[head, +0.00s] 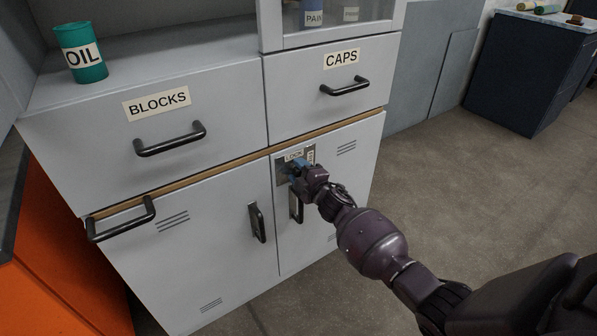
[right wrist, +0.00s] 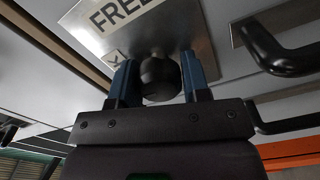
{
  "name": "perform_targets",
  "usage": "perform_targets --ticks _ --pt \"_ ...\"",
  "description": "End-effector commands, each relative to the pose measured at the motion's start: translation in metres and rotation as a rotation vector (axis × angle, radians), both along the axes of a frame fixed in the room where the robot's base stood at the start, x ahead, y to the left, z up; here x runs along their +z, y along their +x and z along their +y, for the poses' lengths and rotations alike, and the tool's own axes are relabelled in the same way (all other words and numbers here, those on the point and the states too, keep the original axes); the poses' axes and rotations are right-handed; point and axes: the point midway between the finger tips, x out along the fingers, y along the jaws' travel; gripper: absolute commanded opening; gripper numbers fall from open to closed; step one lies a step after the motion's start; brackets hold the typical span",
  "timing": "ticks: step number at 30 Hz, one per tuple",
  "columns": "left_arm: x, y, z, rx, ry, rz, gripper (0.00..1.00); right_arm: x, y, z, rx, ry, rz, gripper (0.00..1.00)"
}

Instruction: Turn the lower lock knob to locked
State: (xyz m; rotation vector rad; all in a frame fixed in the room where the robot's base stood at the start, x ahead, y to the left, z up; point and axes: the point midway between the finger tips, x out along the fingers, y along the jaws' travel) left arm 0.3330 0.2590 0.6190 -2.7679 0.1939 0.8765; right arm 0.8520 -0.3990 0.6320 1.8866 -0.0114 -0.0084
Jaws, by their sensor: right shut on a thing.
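The lock plate (head: 309,155) is a grey metal plate with a "LOCK" label, at the upper left of the lower right cabinet door in the head view. In the right wrist view the plate (right wrist: 190,25) shows a "FREE" label, partly cut off, and a small marked box. The lock knob (right wrist: 161,76) is dark and rounded. My right gripper (head: 296,167) is at the plate, its blue fingers on both sides of the knob, and shut on it (right wrist: 158,85). In the head view the gripper hides most of the knob. My left gripper is not in view.
A black door handle (head: 296,207) is just below the lock plate, close to my right gripper. Another handle (head: 257,223) is on the left door. Drawers labelled "BLOCKS" (head: 165,120) and "CAPS" (head: 300,95) are above. The floor (head: 440,180) to the right is clear.

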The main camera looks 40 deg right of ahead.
Motion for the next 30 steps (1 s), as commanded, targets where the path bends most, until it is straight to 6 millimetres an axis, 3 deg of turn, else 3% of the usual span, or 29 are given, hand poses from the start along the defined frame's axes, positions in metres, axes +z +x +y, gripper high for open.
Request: perform_targets --ticks 8,9,14,23,30 --pt "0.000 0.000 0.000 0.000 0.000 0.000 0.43 0.000 0.000 -0.001 -0.001 -0.003 0.000 0.19" --pt "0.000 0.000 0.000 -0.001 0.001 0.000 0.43 0.000 0.000 -0.001 -0.001 -0.003 0.000 0.45" --pt "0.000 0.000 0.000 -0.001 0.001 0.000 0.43 0.000 0.000 0.000 -0.001 -0.002 0.000 0.69" --pt "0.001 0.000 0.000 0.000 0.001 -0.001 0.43 0.000 -0.001 0.000 0.000 0.000 0.000 0.69" --pt "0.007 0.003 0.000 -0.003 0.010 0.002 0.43 0.004 -0.021 0.000 0.000 0.001 -0.004 0.69"
